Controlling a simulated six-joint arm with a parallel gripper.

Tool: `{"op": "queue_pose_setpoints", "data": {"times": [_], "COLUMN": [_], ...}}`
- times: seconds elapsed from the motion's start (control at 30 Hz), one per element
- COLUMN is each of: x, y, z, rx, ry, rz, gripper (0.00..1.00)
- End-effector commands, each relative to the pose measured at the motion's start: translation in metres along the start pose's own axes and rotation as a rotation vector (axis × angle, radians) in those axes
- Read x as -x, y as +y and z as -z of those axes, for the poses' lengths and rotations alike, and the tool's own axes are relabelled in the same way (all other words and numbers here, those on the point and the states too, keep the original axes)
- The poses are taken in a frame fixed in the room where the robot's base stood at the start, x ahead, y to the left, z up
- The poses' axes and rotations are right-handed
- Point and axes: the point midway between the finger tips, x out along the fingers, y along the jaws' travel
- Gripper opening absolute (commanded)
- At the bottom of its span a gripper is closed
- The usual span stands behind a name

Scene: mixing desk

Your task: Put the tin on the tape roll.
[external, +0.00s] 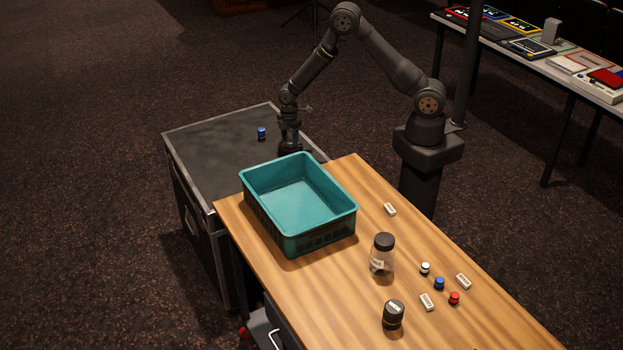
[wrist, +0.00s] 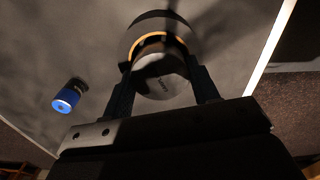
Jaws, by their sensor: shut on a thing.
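My gripper (wrist: 160,68) is shut on a dark cylindrical tin (wrist: 160,86), with one finger on each side of it. Small pale lettering shows on the tin. A wider dark round thing with an orange inner ring, seemingly the tape roll (wrist: 158,20), is right beyond the tin in the wrist view, partly covered by it. I cannot tell whether the two touch. In the external view my gripper (external: 290,146) is low over the black case, behind the teal tub; the tin and tape roll are not clear there.
The black case (external: 205,160) also carries a small blue-capped piece (external: 262,133). The teal tub (external: 300,240) stands close in front of my gripper on the wooden table (external: 340,290). A glass jar (external: 382,256), a black canister (external: 393,314) and several small pieces are on the table.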

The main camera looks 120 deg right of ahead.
Motion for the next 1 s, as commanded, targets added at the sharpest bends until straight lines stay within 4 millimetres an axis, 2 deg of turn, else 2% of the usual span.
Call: {"op": "queue_pose_setpoints", "data": {"times": [0.1,0.13,0.23,0.53,0.67,0.77,1.0], "x": [-0.003,-0.003,-0.003,-0.002,0.007,0.022,0.071], "y": [0.000,0.000,0.000,0.000,0.000,0.001,0.001], "z": [0.000,0.000,0.000,0.000,0.000,0.000,0.000], "rx": [0.000,0.000,0.000,0.000,0.000,0.000,0.000], "ry": [-0.001,0.000,0.000,0.000,0.001,0.001,0.002], "rz": [0.001,0.001,0.000,0.000,-0.001,-0.002,-0.003], "gripper": [0.32,0.56,0.76,0.76,0.76,0.76,0.76]}}
